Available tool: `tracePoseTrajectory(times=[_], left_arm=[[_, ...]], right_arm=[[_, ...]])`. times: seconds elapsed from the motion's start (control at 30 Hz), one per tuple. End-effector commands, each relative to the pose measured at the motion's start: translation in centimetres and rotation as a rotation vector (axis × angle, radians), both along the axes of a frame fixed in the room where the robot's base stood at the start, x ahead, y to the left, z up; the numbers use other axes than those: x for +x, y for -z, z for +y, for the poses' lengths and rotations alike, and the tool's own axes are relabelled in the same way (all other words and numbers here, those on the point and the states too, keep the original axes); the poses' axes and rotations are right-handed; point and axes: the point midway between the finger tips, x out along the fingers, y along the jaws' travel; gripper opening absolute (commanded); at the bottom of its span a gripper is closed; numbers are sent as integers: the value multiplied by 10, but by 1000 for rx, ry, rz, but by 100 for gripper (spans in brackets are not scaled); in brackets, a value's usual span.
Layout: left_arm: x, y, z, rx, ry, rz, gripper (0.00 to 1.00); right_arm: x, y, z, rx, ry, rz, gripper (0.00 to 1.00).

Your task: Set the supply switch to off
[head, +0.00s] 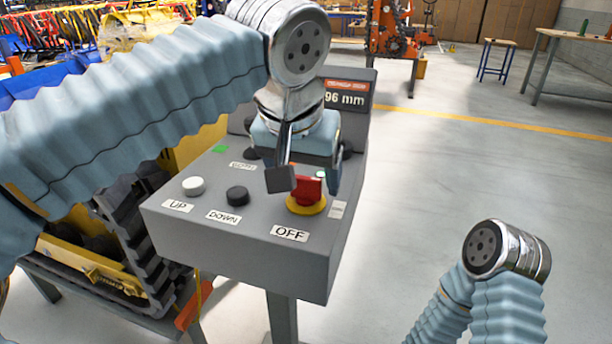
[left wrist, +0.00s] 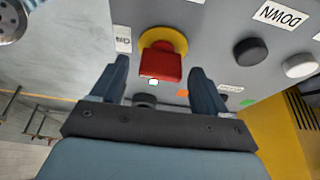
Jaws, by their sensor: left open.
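The supply switch is a red knob (head: 309,190) on a yellow round base on the sloped grey control box. The OFF label (head: 289,233) is in front of it. My left gripper (head: 307,182) is open at the switch, and one finger partly hides the knob in the head view. In the left wrist view the red knob (left wrist: 160,66) shows ahead of the open left gripper (left wrist: 159,84), between the line of its two fingers with space on both sides. I cannot tell whether a finger touches it. My right gripper is out of view; only part of that arm shows.
The grey control box (head: 230,255) also bears a white UP button (head: 193,186) and a black DOWN button (head: 237,196). A display (head: 347,94) behind reads 96 mm. A tracked carrier (head: 125,240) stands at left.

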Motion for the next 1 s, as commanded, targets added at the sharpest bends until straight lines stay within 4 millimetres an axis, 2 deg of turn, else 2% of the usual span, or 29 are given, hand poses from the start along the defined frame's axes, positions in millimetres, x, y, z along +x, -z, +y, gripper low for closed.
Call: tracePoseTrajectory(times=[0.13,0.4,0.77,1.0], left_arm=[[3,9,-1,0,-1,1,74],[4,10,-1,0,-1,0,74],[4,9,-1,0,0,0,19],[4,9,-1,0,-19,0,18]], right_arm=[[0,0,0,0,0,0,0],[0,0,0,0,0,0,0],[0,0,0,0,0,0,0],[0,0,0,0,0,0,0]])
